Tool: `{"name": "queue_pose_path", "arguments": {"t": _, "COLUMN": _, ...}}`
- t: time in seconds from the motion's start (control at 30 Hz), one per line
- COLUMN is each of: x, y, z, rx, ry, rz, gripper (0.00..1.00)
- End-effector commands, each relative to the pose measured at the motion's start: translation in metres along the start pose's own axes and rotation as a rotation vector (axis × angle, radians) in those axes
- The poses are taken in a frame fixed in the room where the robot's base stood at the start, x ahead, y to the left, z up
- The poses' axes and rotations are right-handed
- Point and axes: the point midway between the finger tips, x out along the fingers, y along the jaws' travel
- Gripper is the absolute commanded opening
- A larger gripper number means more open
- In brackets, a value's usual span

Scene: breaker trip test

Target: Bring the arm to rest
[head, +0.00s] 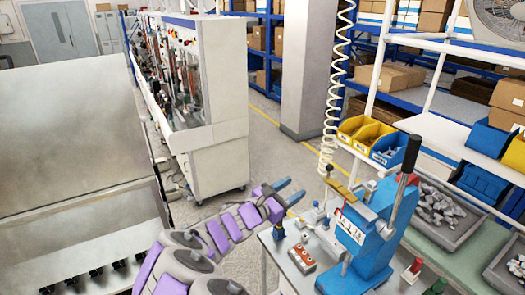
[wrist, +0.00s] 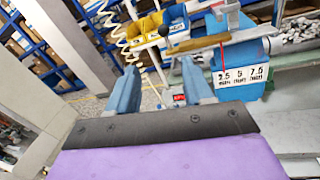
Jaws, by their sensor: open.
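My arm, purple and grey, reaches up from the bottom of the head view. My gripper (head: 283,189) has blue fingers and is held in the air to the left of a blue lever press (head: 352,235). In the wrist view my gripper (wrist: 160,80) shows its two blue fingers spread apart with nothing between them. The press also shows in the wrist view (wrist: 245,55), beyond the right finger, with a white label reading 2.5, 5, 7.5. I see no contact between the fingers and the press.
The press stands on a workbench (head: 285,262) with an orange-red box (head: 302,259) on it. A coiled hose (head: 335,90) hangs behind. Yellow and blue bins (head: 370,138) and metal-part trays lie to the right. A white machine cabinet (head: 215,100) stands at left, with open floor between.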

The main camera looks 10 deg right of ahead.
Motion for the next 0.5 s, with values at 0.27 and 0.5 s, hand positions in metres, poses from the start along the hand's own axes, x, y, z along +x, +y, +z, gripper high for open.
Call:
{"name": "queue_pose_path", "arguments": {"t": 0.27, "x": 0.025, "y": -0.098, "z": 0.010, "rx": 0.261, "ry": 0.037, "rz": -0.273, "gripper": 0.51}}
{"name": "queue_pose_path", "arguments": {"t": 0.5, "x": 0.010, "y": -0.230, "z": -0.017, "rx": 0.646, "ry": 0.128, "rz": -0.673, "gripper": 0.51}}
